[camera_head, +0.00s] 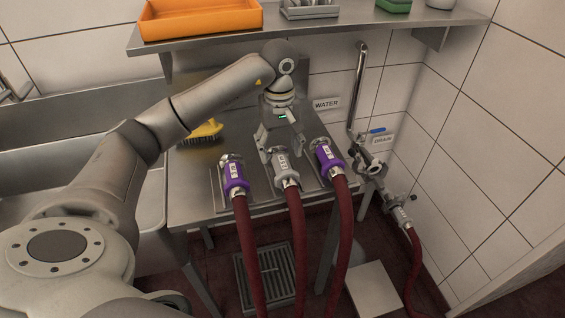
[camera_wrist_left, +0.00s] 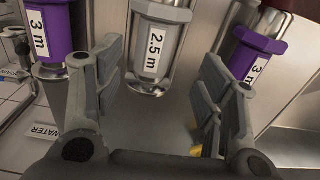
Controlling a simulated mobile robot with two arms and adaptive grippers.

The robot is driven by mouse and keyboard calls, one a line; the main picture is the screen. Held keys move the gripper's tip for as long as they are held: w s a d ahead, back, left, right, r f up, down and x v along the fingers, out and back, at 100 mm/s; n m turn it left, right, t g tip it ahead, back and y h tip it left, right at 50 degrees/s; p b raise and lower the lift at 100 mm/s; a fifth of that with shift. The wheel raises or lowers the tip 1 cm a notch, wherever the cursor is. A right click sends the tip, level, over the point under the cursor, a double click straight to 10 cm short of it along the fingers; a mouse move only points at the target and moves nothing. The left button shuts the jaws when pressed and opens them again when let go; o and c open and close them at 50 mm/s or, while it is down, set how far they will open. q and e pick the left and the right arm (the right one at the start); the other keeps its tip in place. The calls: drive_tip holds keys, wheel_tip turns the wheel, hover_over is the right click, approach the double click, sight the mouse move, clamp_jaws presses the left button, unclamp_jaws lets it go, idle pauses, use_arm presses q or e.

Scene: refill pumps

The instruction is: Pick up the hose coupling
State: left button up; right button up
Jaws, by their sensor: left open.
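Three hose couplings rest side by side on the steel table, each on a dark red hose. In the head view they are a left purple coupling (camera_head: 235,176), a grey coupling (camera_head: 282,166) in the middle and a right purple coupling (camera_head: 327,158). My left gripper (camera_head: 275,142) is open, just behind the grey coupling. In the left wrist view, the grey coupling (camera_wrist_left: 158,42), labelled "2.5 m", shows between and beyond the open fingers (camera_wrist_left: 160,75). Purple couplings labelled "3 m" show at left (camera_wrist_left: 52,35) and right (camera_wrist_left: 256,62). My right gripper is not in view.
A yellow brush (camera_head: 203,132) lies at the table's left. A wall shelf (camera_head: 330,22) with an orange tray (camera_head: 200,20) hangs above my left arm. A metal pipe (camera_head: 357,90) and a drain fitting (camera_head: 398,212) with a hose stand at right. A sink (camera_head: 40,110) is at left.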

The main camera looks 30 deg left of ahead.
sight(282, 159)
use_arm(q)
drive_tip(key=shift+f, duration=0.55)
drive_tip(key=shift+w+f, duration=0.1)
drive_tip(key=shift+f, duration=0.15)
drive_tip(key=f, duration=0.2)
drive_tip(key=f+p, duration=0.1)
drive_tip(key=f, duration=0.1)
drive_tip(key=shift+w, duration=0.4)
drive_tip(key=shift+a+f+p, duration=0.1)
drive_tip(key=shift+f+p, duration=0.2)
drive_tip(key=shift+f, duration=0.25)
drive_tip(key=c, duration=1.4)
clamp_jaws()
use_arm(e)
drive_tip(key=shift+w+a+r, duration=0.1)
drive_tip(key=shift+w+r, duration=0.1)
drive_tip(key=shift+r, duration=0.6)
use_arm(q)
drive_tip(key=shift+r, duration=0.1)
